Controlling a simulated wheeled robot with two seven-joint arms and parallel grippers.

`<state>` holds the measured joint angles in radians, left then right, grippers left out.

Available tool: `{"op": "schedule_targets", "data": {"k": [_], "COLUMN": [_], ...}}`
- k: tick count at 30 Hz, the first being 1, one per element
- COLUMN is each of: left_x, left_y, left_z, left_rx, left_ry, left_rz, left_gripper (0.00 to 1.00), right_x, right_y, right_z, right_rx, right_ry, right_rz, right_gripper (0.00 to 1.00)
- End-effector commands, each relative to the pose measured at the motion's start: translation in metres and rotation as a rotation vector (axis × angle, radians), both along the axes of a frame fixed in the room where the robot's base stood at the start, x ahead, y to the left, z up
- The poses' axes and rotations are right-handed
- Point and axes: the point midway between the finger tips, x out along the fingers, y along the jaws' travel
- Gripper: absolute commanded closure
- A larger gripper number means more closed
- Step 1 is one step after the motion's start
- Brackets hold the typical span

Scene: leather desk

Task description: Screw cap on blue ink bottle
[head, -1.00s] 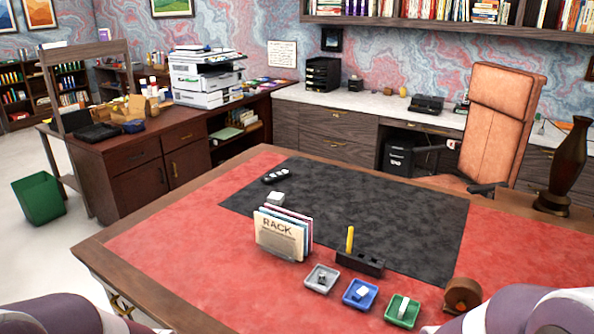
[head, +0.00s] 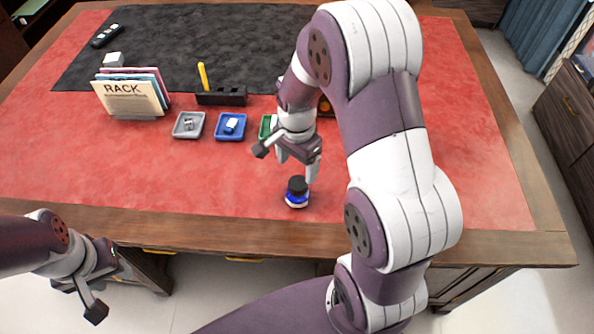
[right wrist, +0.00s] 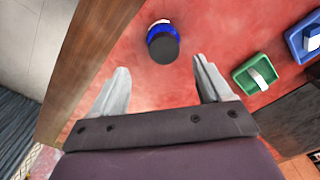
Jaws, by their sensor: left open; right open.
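The blue ink bottle (head: 297,199) stands upright near the desk's front edge, with a black cap (head: 297,185) on its top. I cannot tell how tightly the cap sits. In the right wrist view the cap (right wrist: 163,48) covers much of the blue bottle (right wrist: 160,30). My right gripper (head: 298,170) points down just above the bottle, open and empty. In the right wrist view the bottle lies ahead of and between its fingertips (right wrist: 160,74), not touched. My left gripper (head: 110,262) is open in front of the desk at the lower left, away from the bottle.
A grey tray (head: 188,134), a blue tray (head: 230,138) and a partly hidden green tray (right wrist: 243,76) lie behind the bottle. A card rack (head: 133,110) and a dark holder with a yellow stick (head: 235,98) stand further back. The red desktop (head: 150,175) left of the bottle is clear.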

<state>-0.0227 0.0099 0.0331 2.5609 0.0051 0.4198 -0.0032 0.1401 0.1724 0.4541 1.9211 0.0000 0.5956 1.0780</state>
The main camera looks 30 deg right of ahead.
Motion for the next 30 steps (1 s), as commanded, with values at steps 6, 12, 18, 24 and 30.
{"op": "schedule_targets", "data": {"k": [6,12,18,24,30], "left_x": [0.001,0.0,0.0,0.0,0.0], "left_y": [0.0,0.0,0.0,0.0,0.0], "left_z": [-0.002,-0.002,-0.002,-0.002,-0.002], "left_rx": [0.0,0.0,0.0,0.0,0.0], "left_ry": [0.0,0.0,0.0,0.0,0.0], "left_rz": [0.0,0.0,0.0,0.0,0.0], "left_gripper": [0.57,0.57,0.57,0.57,0.57], "right_x": [-0.001,0.0,0.0,0.0,0.0], "right_y": [0.0,0.0,0.0,0.0,0.0], "right_z": [-0.053,-0.079,-0.084,-0.083,-0.083], "right_rx": [0.0,0.0,0.0,-0.001,-0.001], "right_ry": [0.004,0.0,-0.001,-0.001,-0.001], "right_rz": [0.002,0.002,0.003,0.003,0.003], "right_gripper": [0.22,0.22,0.22,0.48,0.78]}}
